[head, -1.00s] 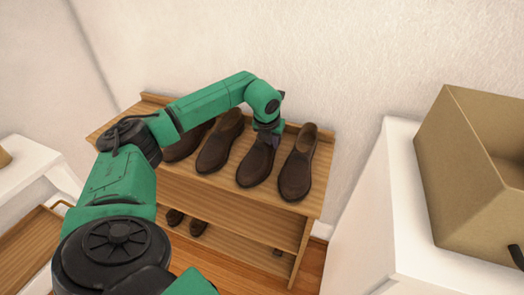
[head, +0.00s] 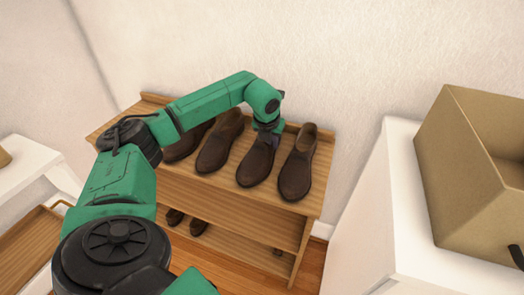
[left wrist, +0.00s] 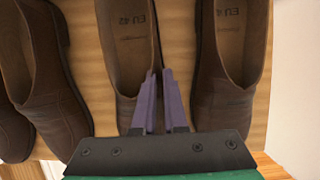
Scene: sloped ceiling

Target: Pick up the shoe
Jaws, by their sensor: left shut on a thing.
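Several brown shoes stand in a row on the top board of a wooden rack. My left gripper (head: 268,138) reaches down from above at the heel end of one brown shoe (head: 256,166), second from the right. In the left wrist view, its purple fingers (left wrist: 159,100) are close together on the right side wall of the middle shoe (left wrist: 130,45), with "EU 42" inside. That shoe appears to rest on the board. Another brown shoe (head: 298,165) stands to its right and also shows in the left wrist view (left wrist: 228,60). My right gripper is not in view.
The wooden rack (head: 230,205) has lower shelves with dark shoes (head: 186,221). A wall rises behind it. A white cabinet (head: 365,220) with a cardboard box (head: 455,180) stands at the right. A white table (head: 30,165) is at the left.

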